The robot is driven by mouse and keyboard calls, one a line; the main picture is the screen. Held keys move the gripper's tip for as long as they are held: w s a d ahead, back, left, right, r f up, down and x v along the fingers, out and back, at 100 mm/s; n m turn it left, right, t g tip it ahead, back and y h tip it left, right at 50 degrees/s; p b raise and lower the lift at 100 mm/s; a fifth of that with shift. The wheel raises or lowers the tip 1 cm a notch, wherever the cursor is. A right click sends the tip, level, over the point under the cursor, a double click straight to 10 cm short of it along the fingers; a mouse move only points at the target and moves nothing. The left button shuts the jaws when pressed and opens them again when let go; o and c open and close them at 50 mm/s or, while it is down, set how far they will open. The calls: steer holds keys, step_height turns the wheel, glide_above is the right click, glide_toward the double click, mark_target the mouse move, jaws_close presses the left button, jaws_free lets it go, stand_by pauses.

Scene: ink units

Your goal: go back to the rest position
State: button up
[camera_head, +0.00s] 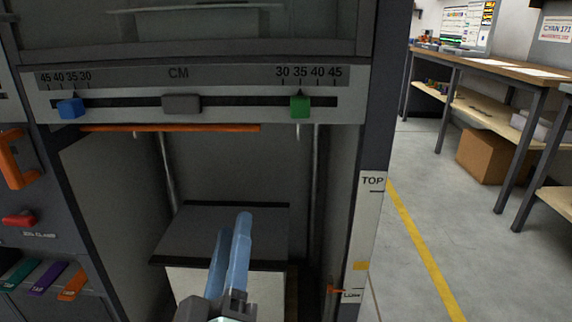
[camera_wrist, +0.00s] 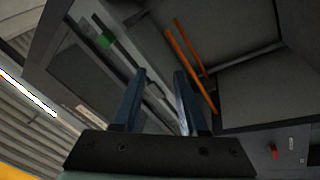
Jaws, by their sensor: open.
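My gripper (camera_head: 233,228) is in front of the open bay of the grey machine, low in the head view. Its two blue fingers point up and forward, with a gap between them and nothing held. In the wrist view my gripper (camera_wrist: 160,75) shows its fingers apart and empty. Behind it in the bay is a block with a dark grey top (camera_head: 225,225) and a pale front; my fingers overlap it in the picture, and I cannot tell whether they touch it. No marker of a rest position shows.
Above the bay is a CM scale with a blue slider (camera_head: 71,108), a grey slider (camera_head: 182,104) and a green slider (camera_head: 300,106). An orange bar (camera_head: 170,128) runs below it. Orange and red handles are at left. Open floor (camera_head: 420,220) and a workbench (camera_head: 500,70) are at right.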

steer(key=s+d+r+m+t+p, duration=0.2)
steer(key=s+r+m+p, duration=0.1)
steer(key=r, duration=0.9)
steer(key=s+d+r+m+t+p, duration=0.2)
steer(key=s+r+m, duration=0.1)
steer(key=r, duration=1)
steer(key=s+d+r+m+t+p, duration=0.2)
steer(key=s+d+r+m+p, duration=0.15)
steer(key=r, duration=0.85)
step_height(320, 180, up, 36)
steer(key=p, duration=3.5)
steer(key=shift+w+a+y+p, duration=0.35)
steer(key=shift+w+a+y, duration=0.05)
steer(key=shift+w+a, duration=0.05)
